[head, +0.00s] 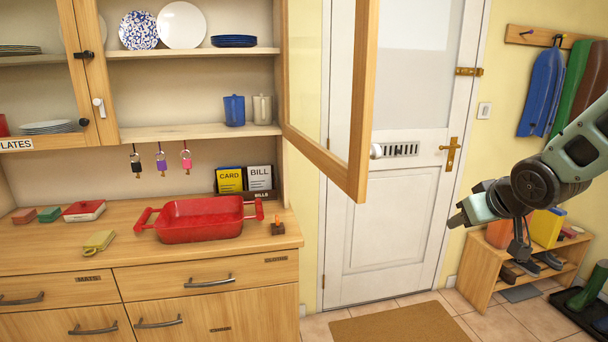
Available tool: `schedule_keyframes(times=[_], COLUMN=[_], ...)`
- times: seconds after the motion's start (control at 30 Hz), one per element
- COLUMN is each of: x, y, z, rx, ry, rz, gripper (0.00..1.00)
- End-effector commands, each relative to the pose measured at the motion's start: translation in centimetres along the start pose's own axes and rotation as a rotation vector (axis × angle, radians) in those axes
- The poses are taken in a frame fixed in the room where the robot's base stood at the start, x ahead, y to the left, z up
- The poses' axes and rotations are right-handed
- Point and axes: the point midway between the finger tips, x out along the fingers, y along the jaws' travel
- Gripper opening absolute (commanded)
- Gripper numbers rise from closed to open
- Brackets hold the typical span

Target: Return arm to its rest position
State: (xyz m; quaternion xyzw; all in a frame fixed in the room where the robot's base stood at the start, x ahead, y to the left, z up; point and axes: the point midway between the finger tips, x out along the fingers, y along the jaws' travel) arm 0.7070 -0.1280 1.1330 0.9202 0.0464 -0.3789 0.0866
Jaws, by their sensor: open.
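My gripper (487,228) is at the right of the head view, in front of the white door (385,210) and the shoe rack. Its two fingers are apart and I see nothing held between them. My arm reaches in from the right edge, bent above the shoe rack. The gripper is well away from the wooden dresser on the left.
A glazed cabinet door (362,100) stands open, jutting out between dresser and door. A red dish (200,222) sits on the dresser top (60,255). A shoe rack (485,262) stands below my arm. Coats (541,92) hang at right. A brown mat (400,325) lies on the floor.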

Motion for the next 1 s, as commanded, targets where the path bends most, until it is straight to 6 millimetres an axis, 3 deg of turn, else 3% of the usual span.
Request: schedule_keyframes(times=[0.03,0.1,0.33,0.5,0.7,0.8,1.0], x=[-1.2,-2.7,-8.3,-10.9,-15.7,-17.6,-18.8], y=[-0.5,-1.2,-4.5,-13.1,-21.0,-23.1,-24.2], z=[3.2,7.1,17.4,17.5,19.7,20.8,21.6], rx=[0.033,0.075,0.194,-0.021,-0.284,-0.374,-0.427], ry=[-0.095,-0.219,-0.553,-0.611,-0.674,-0.694,-0.708], rz=[0.008,0.010,-0.035,-0.177,-0.308,-0.345,-0.363], gripper=[0.46,0.46,0.46,0.46,0.46,0.46,0.46])
